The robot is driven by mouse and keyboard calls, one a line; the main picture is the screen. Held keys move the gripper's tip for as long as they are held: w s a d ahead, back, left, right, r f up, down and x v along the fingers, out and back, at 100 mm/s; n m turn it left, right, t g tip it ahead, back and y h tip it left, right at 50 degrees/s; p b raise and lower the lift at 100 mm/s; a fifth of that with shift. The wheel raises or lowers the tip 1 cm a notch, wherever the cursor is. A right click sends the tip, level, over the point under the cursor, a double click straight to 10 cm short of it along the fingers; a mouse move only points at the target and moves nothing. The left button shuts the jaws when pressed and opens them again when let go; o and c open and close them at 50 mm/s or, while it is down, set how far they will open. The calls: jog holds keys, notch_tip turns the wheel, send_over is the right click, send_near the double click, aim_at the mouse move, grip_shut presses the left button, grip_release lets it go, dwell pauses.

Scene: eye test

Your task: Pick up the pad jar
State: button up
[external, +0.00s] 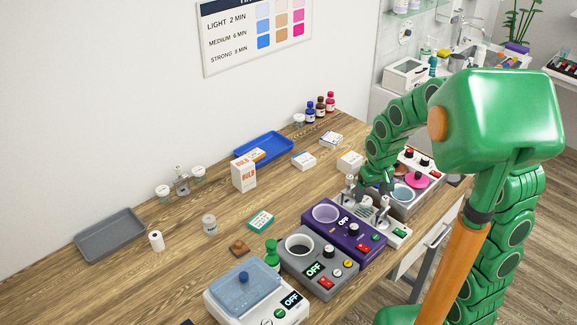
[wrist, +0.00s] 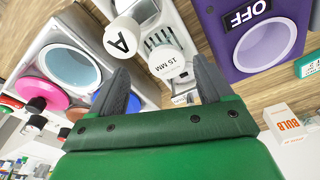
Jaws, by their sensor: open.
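No label that reads as pad jar is legible. A small clear jar with pale contents (external: 209,225) stands upright on the middle of the table and may be it. Small jars with white lids (external: 198,174) also stand near the wall. My gripper (external: 378,187) is at the right side of the table, over the row of devices, well apart from these jars. In the wrist view my gripper (wrist: 160,88) is open, its two dark fingers spread. A white cylinder marked 15 MM (wrist: 167,62) shows between and beyond the fingers; I cannot tell if anything touches it.
A purple device (external: 343,230), a grey device (external: 318,263) and a white device with a blue lid (external: 257,295) line the front edge. A BULB box (external: 244,173), a blue tray (external: 282,140) and a grey tray (external: 110,218) lie farther back. The table's left middle is mostly clear.

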aim_at(365, 200)
jog(key=shift+w+a+f, duration=0.15)
jog(key=shift+a+f, duration=0.05)
jog(key=shift+f, duration=0.7)
jog(key=shift+w+a+f, duration=0.15)
jog(key=shift+a+f, duration=0.05)
jog(key=shift+f, duration=0.75)
jog(key=shift+w+a+f, duration=0.15)
jog(key=shift+a+f, duration=0.05)
jog(key=shift+f, duration=0.7)
jog(key=c, duration=1.1)
jog(key=shift+r, duration=0.1)
